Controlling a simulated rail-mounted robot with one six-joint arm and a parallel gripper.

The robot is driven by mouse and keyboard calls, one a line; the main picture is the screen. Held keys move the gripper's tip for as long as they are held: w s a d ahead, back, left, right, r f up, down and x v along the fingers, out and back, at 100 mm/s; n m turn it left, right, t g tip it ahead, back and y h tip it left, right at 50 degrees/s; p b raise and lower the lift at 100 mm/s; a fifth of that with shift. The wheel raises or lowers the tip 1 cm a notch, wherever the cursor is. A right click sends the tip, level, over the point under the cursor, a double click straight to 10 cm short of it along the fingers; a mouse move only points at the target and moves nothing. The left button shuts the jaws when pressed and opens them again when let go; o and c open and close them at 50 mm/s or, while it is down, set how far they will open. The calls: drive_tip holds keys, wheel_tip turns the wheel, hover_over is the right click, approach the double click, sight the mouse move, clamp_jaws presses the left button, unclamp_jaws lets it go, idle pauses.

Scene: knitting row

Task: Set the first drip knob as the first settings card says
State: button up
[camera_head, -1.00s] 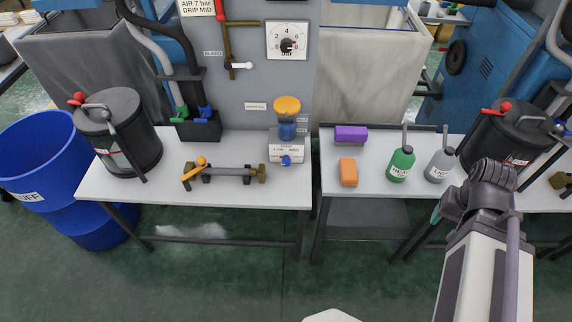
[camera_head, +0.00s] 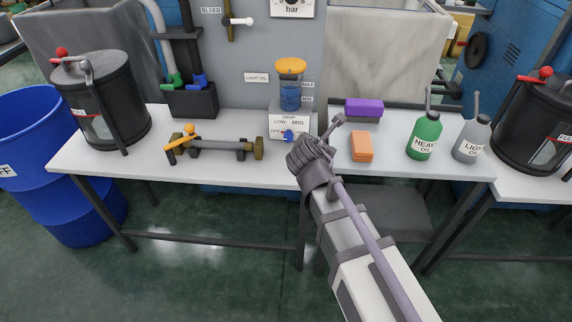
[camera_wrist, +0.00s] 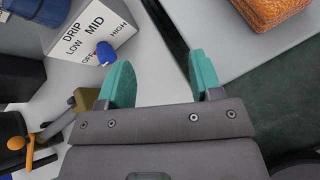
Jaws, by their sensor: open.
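The drip knob (camera_head: 288,135) is a small blue knob on the white dial box (camera_head: 290,118) below the oil cup (camera_head: 290,95) with its orange cap. In the wrist view the blue knob (camera_wrist: 107,55) is at upper left, by the labels DRIP, LOW, MID and HIGH; I cannot tell its exact setting. My gripper (camera_wrist: 165,80) is open, its teal fingers apart with nothing between them. The knob lies beyond the left finger, apart from it. In the head view my gripper (camera_head: 336,122) is just right of the dial box. The settings card is out of view now.
A grey fitting with an orange lever (camera_head: 215,146) lies on the bench left of the box. An orange block (camera_head: 361,147), a purple block (camera_head: 364,108) and green (camera_head: 424,138) and grey (camera_head: 472,140) oil bottles stand on the right bench. A gap separates the benches.

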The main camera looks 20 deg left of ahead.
sight(288, 138)
drive_tip(key=a+n+y, duration=0.1)
drive_tip(key=a+n, duration=0.1)
drive_tip(key=a, duration=0.1)
drive_tip(key=s+a+f+n+t+y+b, duration=0.1)
drive_tip(key=a+n, duration=0.2)
drive_tip(key=s+a+f+n, duration=0.1)
drive_tip(key=a+n, duration=0.1)
drive_tip(key=a, duration=0.1)
drive_tip(key=shift+a+f+n+t+y+b, duration=0.1)
drive_tip(key=shift+a+n+t+y+b, duration=0.05)
drive_tip(key=shift+n+t+y+b, duration=0.2)
drive_tip(key=b+x, duration=0.4)
drive_tip(key=x, duration=0.6)
drive_tip(key=shift+w+f, duration=0.15)
drive_tip(key=shift+w, duration=0.2)
drive_tip(key=shift+c, duration=0.4)
drive_tip(key=c, duration=0.8)
drive_tip(key=shift+c, duration=0.2)
